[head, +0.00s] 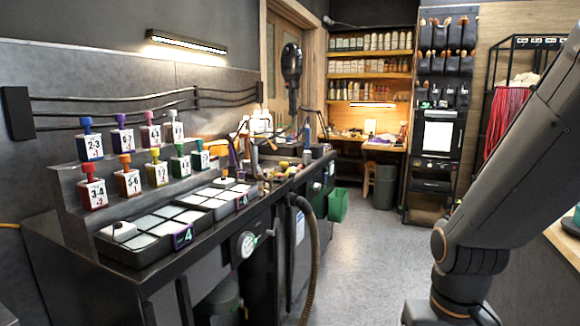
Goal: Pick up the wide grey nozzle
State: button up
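I cannot make out a wide grey nozzle for certain. The dark workbench (130,276) along the left wall has small tools and bottles crowded on its far half, too small to tell apart. A grey-brown ribbed hose (312,262) hangs down the bench's front; no nozzle shows clearly on it. My arm rises at the right edge and leaves the picture at the upper right. My gripper is out of view.
Numbered bottles with coloured tops, such as a red one (93,193), stand on a stepped rack. A compartment tray (128,261) lies before them. A dark upright fixture (292,65) rises behind the bench. A green bin (338,206) hangs beyond. The floor (365,250) ahead is clear.

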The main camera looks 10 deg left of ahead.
aim_at(257, 169)
jog(key=u, duration=0.15)
jog(key=i, duration=1.2)
jog(key=u, duration=0.75)
